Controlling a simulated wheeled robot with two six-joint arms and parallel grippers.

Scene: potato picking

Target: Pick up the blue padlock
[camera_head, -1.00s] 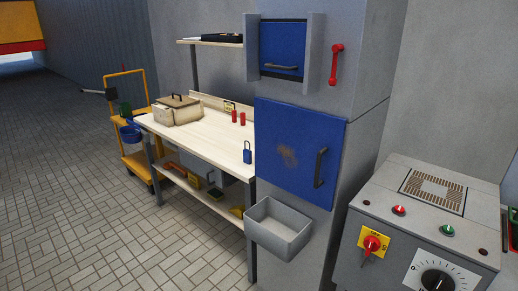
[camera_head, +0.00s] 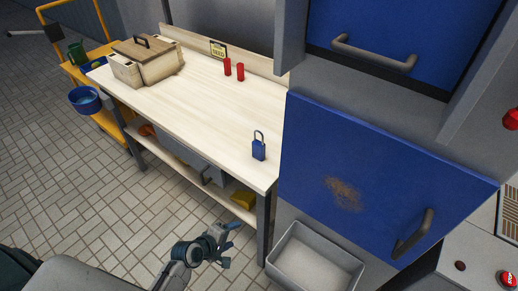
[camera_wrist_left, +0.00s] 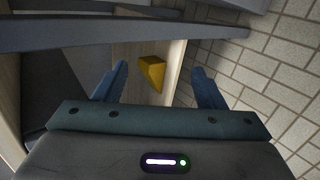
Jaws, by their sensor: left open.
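The blue padlock (camera_head: 259,150) stands upright on the light wooden workbench (camera_head: 190,110), near its right end beside the blue-doored cabinet. Its shackle points up. My left gripper (camera_head: 229,243) is below and in front of the bench's front edge, apart from the padlock and lower than the tabletop. In the left wrist view its two fingers (camera_wrist_left: 160,85) are spread open with nothing held between them. The padlock does not show in the left wrist view. My right gripper is not in view.
A wooden box (camera_head: 147,62) and two red cylinders (camera_head: 234,70) stand on the bench. A yellow object (camera_head: 244,200) lies on the lower shelf, also visible in the wrist view (camera_wrist_left: 151,72). A grey bin (camera_head: 315,262) and the blue cabinet door (camera_head: 380,180) are at right.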

